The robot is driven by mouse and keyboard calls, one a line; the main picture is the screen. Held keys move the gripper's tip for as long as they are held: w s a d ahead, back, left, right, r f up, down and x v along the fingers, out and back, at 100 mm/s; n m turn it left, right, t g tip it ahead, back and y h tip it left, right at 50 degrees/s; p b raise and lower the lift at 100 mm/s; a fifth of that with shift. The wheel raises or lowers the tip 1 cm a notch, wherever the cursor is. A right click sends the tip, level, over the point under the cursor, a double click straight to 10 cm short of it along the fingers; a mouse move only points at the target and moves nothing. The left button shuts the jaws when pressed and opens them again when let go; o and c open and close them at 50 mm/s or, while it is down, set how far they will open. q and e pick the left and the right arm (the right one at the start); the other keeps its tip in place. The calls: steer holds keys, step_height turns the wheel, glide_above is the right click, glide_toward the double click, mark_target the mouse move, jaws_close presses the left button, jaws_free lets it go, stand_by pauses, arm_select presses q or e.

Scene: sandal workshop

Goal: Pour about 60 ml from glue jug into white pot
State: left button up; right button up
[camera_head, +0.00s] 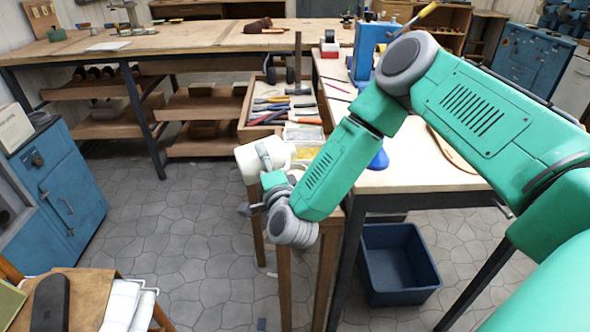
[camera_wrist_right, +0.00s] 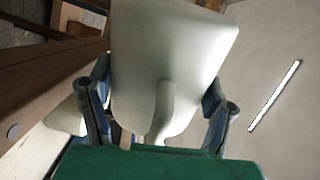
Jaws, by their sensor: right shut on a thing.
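A pale off-white vessel, which I take to be the glue jug (camera_head: 246,166), is at the end of my right arm in the head view. It fills the middle of the right wrist view (camera_wrist_right: 190,45), where its curved handle faces the camera. My right gripper (camera_head: 264,160) is shut on it, with one finger on each side in the wrist view (camera_wrist_right: 158,112). The jug looks tilted. A second pale shape shows behind the left finger in the wrist view; I cannot tell whether it is the white pot. Jug contents are hidden. My left gripper is out of view.
A wooden tool tray (camera_head: 250,108) with several tools lies just behind the jug. A workbench (camera_head: 400,178) stands to the right, partly behind my arm. A dark blue bin (camera_head: 400,265) is on the floor under it. Open floor lies to the left.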

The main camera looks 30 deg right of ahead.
steer(key=shift+d, duration=0.1)
stand_by(0.6)
steer(key=shift+r+n+p, duration=0.25)
steer(key=shift+n+p, duration=0.4)
steer(key=shift+n, duration=0.05)
steer(key=shift+f, duration=0.1)
steer(key=shift+n, duration=0.3)
stand_by(0.4)
